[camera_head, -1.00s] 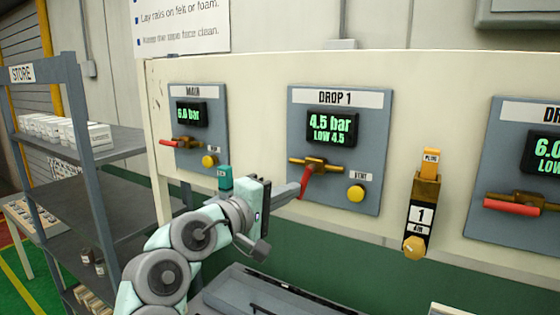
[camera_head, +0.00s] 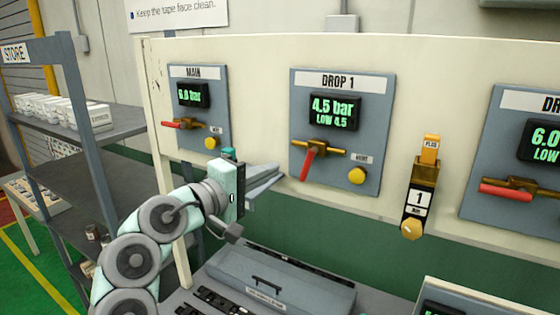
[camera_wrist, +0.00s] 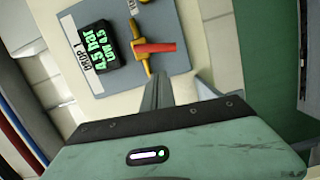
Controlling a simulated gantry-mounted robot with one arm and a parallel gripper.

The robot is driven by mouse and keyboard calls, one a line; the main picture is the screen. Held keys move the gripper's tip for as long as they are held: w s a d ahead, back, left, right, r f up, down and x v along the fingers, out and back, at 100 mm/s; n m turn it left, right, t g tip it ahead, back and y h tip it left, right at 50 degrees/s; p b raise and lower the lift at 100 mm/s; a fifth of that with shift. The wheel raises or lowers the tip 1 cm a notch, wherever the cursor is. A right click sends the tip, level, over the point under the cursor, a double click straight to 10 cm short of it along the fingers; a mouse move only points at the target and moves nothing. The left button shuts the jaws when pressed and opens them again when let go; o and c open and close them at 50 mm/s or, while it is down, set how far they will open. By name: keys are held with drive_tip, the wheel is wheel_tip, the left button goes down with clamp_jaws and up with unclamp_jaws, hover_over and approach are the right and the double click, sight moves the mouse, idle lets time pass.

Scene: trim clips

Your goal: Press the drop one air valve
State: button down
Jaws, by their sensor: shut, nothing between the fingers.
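The drop one panel (camera_head: 372,98) is a grey plate on the cream board, with a display reading 4.5 bar, LOW 4.5. Its air valve has a brass body (camera_head: 318,149) and a red lever (camera_head: 307,165) that slants down and slightly left. A yellow vent button (camera_head: 357,176) sits to its lower right. In the wrist view the red lever (camera_wrist: 155,48) lies beyond the fingers. My gripper (camera_head: 281,176) is shut and empty, left of and a little below the lever, apart from it. It also shows in the wrist view (camera_wrist: 180,90).
The main panel (camera_head: 214,135) is at left and another drop panel (camera_head: 487,150) at right, each with a red-levered valve. A plug unit (camera_head: 423,175) hangs between the drop panels. A grey case (camera_head: 285,280) lies below. A store shelf (camera_head: 75,130) stands at left.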

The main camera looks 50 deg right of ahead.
drive_tip(key=a+b, duration=0.1)
drive_tip(key=a, duration=0.7)
drive_tip(key=shift+w, duration=0.25)
drive_tip(key=shift+a, duration=0.1)
